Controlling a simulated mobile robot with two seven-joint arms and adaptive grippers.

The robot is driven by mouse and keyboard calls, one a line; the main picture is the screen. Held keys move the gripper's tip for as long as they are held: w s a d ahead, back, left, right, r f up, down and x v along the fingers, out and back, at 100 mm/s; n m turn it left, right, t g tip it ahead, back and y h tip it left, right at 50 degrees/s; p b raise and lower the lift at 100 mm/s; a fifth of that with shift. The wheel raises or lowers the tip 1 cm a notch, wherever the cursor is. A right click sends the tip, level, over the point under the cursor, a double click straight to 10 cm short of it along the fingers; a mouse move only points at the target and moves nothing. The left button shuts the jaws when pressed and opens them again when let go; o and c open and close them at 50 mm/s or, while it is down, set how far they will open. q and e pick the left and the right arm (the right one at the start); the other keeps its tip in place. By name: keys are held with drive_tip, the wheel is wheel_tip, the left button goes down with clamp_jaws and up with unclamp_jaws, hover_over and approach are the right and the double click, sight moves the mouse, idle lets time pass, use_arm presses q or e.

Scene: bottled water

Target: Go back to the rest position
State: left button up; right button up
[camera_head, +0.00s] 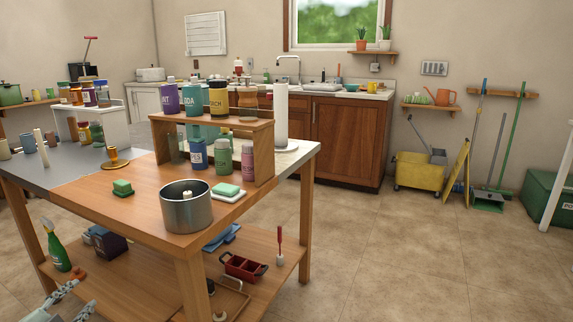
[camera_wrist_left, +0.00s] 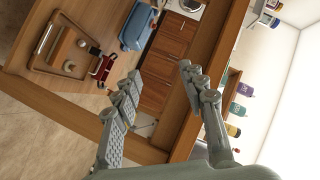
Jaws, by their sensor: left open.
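My left gripper (camera_head: 72,303) shows at the bottom left of the head view, low in front of the wooden table (camera_head: 110,187). Its two fingers stand apart with nothing between them. In the left wrist view the left gripper (camera_wrist_left: 160,82) is open and empty, with the table's lower shelf (camera_wrist_left: 70,85) and the room beyond it. My right gripper is in neither view.
On the table stand a metal pot (camera_head: 188,212), a green sponge (camera_head: 122,187) and a small rack (camera_head: 262,150) with several bottles. The lower shelf holds a green spray bottle (camera_head: 56,250) near my left gripper and a red caddy (camera_head: 243,267).

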use_arm(q)
drive_tip(key=s+d+f+n+g+y, duration=0.1)
drive_tip(key=s+d+f+n+g, duration=0.15)
drive_tip(key=f, duration=0.35)
drive_tip(key=s+d+f+n+g, duration=0.1)
drive_tip(key=s+f+n+g, duration=0.1)
drive_tip(key=s+f, duration=0.3)
drive_tip(key=s+d+f+n+g+h, duration=0.2)
drive_tip(key=s+d+f+g, duration=0.5)
drive_tip(key=s+d+f, duration=0.8)
drive_tip(key=d+f+n, duration=0.1)
drive_tip(key=d, duration=0.2)
drive_tip(key=shift+s+d+f+h, duration=0.15)
drive_tip(key=shift+s+f+h, duration=0.15)
drive_tip(key=shift+f, duration=0.1)
